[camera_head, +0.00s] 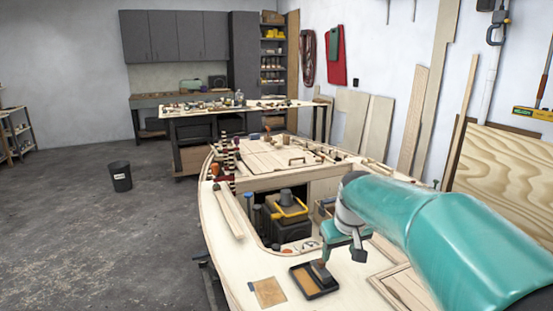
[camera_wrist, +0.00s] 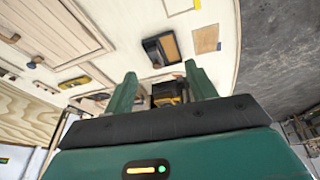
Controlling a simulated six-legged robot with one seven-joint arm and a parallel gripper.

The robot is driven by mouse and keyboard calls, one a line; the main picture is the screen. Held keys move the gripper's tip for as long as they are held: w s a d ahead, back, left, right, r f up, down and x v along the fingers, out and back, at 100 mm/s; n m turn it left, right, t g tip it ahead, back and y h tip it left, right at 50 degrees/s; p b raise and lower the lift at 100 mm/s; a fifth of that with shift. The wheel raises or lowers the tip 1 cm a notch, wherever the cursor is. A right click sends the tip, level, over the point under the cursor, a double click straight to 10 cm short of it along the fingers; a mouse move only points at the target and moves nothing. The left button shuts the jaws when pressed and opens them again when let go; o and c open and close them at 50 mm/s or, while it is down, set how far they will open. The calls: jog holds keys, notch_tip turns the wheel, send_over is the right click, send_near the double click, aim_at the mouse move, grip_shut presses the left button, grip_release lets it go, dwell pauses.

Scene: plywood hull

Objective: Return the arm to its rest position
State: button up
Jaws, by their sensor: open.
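My arm (camera_head: 430,225), teal, reaches in from the right in the head view and extends over the plywood hull (camera_head: 218,235). My gripper (camera_head: 342,250) hangs over the near deck, close to a black tray (camera_head: 301,281) with a tan inside. In the wrist view my gripper (camera_wrist: 160,70) shows two green fingers spread apart with nothing held between them. The tray also shows there (camera_wrist: 151,49), beyond the fingertips. A dark block (camera_head: 320,271) sits at the tray; its exact contact is unclear.
A tan square sheet (camera_head: 268,292) lies left of the tray. A yellow-and-black machine (camera_head: 290,210) stands in the hull's opening. A wooden strip (camera_head: 228,212) lies on the left deck. A workbench (camera_head: 230,108) and bin (camera_head: 120,176) stand farther off. The left floor is mostly clear.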

jog(key=s+m+t, duration=0.1)
jog(key=s+m, duration=0.2)
jog(key=s, duration=2.3)
jog(key=shift+d+t, duration=0.2)
jog(key=shift+t, duration=0.1)
jog(key=shift+s, duration=0.15)
